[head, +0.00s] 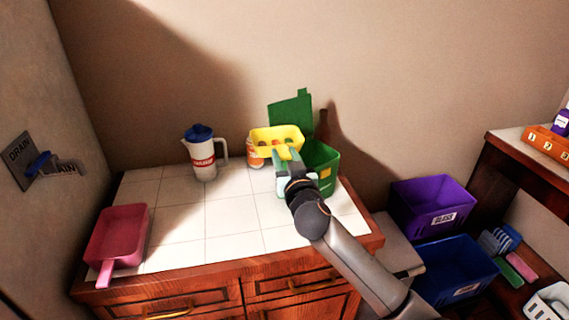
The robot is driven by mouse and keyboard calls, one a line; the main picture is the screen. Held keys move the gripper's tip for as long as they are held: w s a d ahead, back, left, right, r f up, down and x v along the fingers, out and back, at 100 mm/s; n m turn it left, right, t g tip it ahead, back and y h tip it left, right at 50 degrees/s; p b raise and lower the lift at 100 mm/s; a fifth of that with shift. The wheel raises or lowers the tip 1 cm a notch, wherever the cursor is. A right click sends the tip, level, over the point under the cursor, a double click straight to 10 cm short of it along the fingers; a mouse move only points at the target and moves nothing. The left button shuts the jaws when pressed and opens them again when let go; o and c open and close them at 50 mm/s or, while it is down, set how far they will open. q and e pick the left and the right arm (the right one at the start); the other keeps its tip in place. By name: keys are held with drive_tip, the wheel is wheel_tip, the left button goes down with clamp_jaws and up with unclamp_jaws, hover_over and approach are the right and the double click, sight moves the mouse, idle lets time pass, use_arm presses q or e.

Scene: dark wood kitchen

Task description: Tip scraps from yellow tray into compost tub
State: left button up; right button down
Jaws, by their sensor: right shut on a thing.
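The yellow tray (256,137) is held up at the back of the tiled counter, roughly level. Small reddish and dark scraps (270,142) show inside it. My right gripper (287,155) is shut on the tray's near side. The green compost tub (324,168) stands just right of the tray and partly behind my gripper. Its green lid (290,111) stands open at the back. The tray is at the tub's left side; how far it overlaps the opening is hard to tell. The tub's inside is mostly hidden. My left gripper is out of view.
A white jug with a blue lid (203,155) and an orange-labelled can (254,155) stand left of the tub. A dark bottle (324,123) is behind it. A pink pan (118,237) lies front left. Purple (432,203) and blue (455,268) bins stand right. The counter's middle is clear.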

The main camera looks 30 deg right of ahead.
drive_tip(key=shift+w+d+r, duration=0.1)
drive_tip(key=shift+d+r, duration=0.2)
drive_tip(key=shift+d, duration=0.15)
drive_tip(key=shift+d+f+m+b, duration=0.15)
drive_tip(key=shift+f+m+b, duration=0.1)
drive_tip(key=shift+m+b, duration=0.15)
use_arm(q)
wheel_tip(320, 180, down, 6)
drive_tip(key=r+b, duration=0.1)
drive_tip(key=b, duration=0.4)
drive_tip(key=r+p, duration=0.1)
drive_tip(key=p, duration=0.1)
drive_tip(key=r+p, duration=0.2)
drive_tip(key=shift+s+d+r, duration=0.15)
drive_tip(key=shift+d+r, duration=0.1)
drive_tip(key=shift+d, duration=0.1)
use_arm(e)
drive_tip(key=s+d+r+m, duration=0.2)
drive_tip(key=d+m, duration=0.7)
drive_tip(key=m, duration=1.3)
drive_tip(key=shift+s, duration=0.1)
